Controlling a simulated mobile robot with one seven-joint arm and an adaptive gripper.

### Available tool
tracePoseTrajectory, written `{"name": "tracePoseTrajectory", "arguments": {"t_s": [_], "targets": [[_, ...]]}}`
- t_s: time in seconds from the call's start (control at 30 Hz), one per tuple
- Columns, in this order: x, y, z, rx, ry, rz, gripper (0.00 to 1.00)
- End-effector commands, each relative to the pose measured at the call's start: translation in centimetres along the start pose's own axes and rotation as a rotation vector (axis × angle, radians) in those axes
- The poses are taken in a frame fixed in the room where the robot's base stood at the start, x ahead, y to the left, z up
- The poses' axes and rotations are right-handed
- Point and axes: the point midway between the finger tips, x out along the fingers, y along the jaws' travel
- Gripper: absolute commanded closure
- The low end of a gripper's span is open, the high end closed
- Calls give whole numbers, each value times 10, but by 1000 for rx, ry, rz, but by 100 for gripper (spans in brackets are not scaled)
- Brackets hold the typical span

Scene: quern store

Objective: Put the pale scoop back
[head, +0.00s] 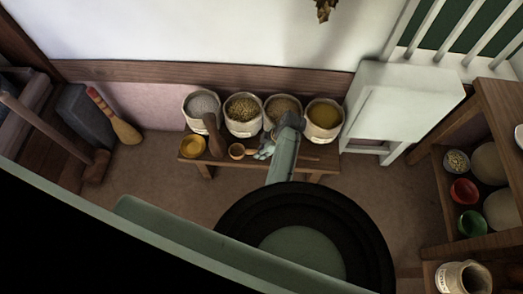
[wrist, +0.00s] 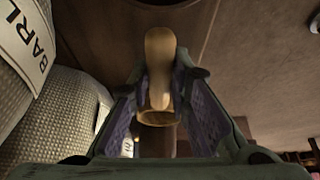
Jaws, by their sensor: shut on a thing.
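The pale scoop (wrist: 160,62) is a light wooden piece with a rounded end, between my fingers in the wrist view. A ring-like rim shows below it. In the head view a small orange-brown scoop bowl (head: 236,151) shows just left of my fingertips, over or on the bench; which of the two I cannot tell. My gripper (head: 262,151) is shut on the scoop, in front of the sacks; its fingers also show in the wrist view (wrist: 163,90). My arm hides part of the third sack and the bench.
Four open sacks, grey (head: 202,104), grainy yellow (head: 243,115), tan (head: 283,108) and golden (head: 323,120), line the back of the low bench (head: 190,158). A yellow bowl (head: 193,146) and a dark wooden tool (head: 214,136) stand left. A white cabinet (head: 405,105) stands right.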

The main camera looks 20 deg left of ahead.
Motion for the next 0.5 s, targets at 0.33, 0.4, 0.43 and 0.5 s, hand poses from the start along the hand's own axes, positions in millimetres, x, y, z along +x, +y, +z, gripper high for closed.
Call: {"name": "tracePoseTrajectory", "arguments": {"t_s": [0.33,0.4,0.43,0.5], "targets": [[2,0,1,1,0,0,68],[2,0,1,1,0,0,64],[2,0,1,1,0,0,62],[2,0,1,1,0,0,62]]}}
